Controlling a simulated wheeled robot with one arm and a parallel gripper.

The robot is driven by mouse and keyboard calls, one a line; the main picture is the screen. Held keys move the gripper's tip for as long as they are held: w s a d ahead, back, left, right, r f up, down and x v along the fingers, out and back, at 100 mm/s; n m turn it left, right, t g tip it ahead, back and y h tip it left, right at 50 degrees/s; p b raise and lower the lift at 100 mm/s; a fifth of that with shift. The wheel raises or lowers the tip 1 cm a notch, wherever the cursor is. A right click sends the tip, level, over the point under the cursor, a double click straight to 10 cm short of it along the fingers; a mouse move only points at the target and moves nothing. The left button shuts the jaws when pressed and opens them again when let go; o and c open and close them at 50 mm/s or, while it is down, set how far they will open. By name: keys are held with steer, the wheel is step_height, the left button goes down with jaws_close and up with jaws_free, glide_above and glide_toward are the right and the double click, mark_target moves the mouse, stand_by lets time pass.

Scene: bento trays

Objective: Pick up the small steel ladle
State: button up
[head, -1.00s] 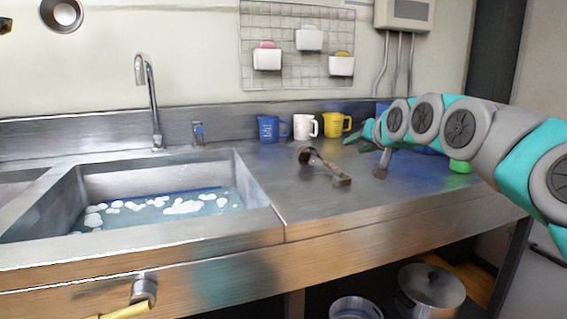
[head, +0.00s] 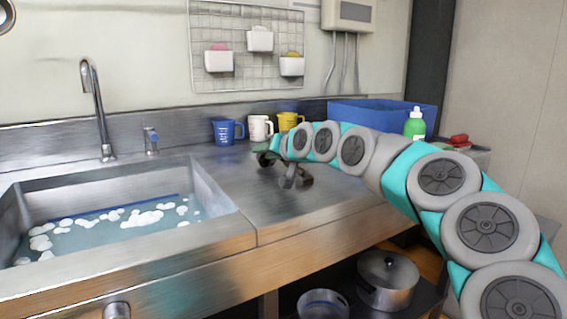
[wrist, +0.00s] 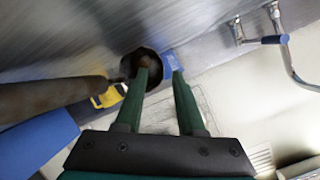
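The small steel ladle (head: 304,181) lies on the steel counter right of the sink, partly hidden by my gripper in the head view. In the wrist view its dark round bowl is by my fingertips, and its thick brownish handle (wrist: 50,98) runs off to the left. My gripper (head: 275,164) is over the ladle. In the wrist view my gripper (wrist: 162,70) has its two green fingers apart. The left fingertip overlaps the bowl; the right one is just beside it. I cannot tell whether they touch it.
A blue mug (head: 227,131), a white mug (head: 260,129) and a yellow mug (head: 288,121) stand close behind the ladle. The sink (head: 225,200) with foamy water is left. A blue bin (head: 350,112) and a green bottle (head: 414,126) are right. The counter front is clear.

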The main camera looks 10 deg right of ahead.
steer(key=shift+x, duration=0.9)
steer(key=shift+s, duration=0.1)
jaws_close()
stand_by(0.7)
